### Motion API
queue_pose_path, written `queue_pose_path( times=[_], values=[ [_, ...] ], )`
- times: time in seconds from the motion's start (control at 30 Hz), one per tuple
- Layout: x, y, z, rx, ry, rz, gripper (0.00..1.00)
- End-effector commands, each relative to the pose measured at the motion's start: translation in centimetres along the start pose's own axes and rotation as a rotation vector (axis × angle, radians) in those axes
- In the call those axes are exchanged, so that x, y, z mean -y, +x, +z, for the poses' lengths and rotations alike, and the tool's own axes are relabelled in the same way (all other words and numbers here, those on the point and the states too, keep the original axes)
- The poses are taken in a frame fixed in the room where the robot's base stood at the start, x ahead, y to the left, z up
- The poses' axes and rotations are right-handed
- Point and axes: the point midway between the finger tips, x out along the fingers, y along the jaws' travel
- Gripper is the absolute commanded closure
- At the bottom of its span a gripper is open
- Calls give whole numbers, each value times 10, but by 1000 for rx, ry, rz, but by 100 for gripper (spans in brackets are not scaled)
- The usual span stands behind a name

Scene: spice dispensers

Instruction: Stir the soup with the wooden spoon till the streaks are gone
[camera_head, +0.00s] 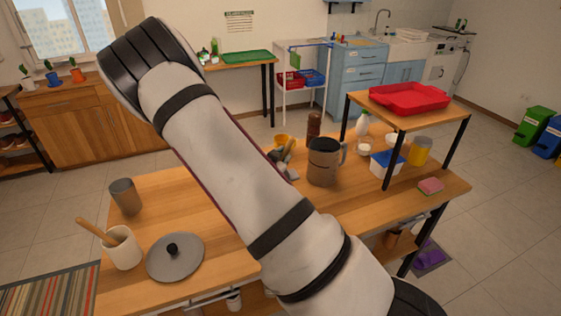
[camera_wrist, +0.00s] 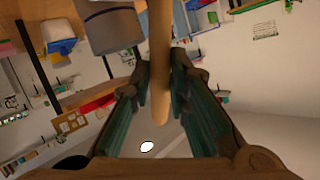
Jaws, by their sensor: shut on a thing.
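In the wrist view my gripper (camera_wrist: 160,88) is shut on a pale wooden handle (camera_wrist: 159,35), which I take for the wooden spoon. The handle runs from the top edge down between the fingers; its far end is out of view. In the head view my arm covers the middle of the table, and the held spoon cannot be made out. No soup or streaks show in either view. A grey lid with a black knob (camera_head: 175,258) lies on the table at the front left.
On the wooden table (camera_head: 190,200) are a white crock (camera_head: 123,252) with a wooden utensil, a grey-brown cup (camera_head: 125,196), a dark pitcher (camera_head: 324,162), a blue-lidded tub (camera_head: 386,166) and a pink sponge (camera_head: 431,185). A red tray (camera_head: 409,97) sits on a raised shelf at right.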

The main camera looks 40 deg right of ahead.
Motion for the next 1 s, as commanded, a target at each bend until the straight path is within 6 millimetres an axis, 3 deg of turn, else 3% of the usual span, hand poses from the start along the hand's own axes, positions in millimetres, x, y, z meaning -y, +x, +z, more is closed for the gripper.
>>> queue_pose_path(
  times=[1.0],
  values=[
    [0, -1, -94, -1, 1, -1, 100]
  ],
)
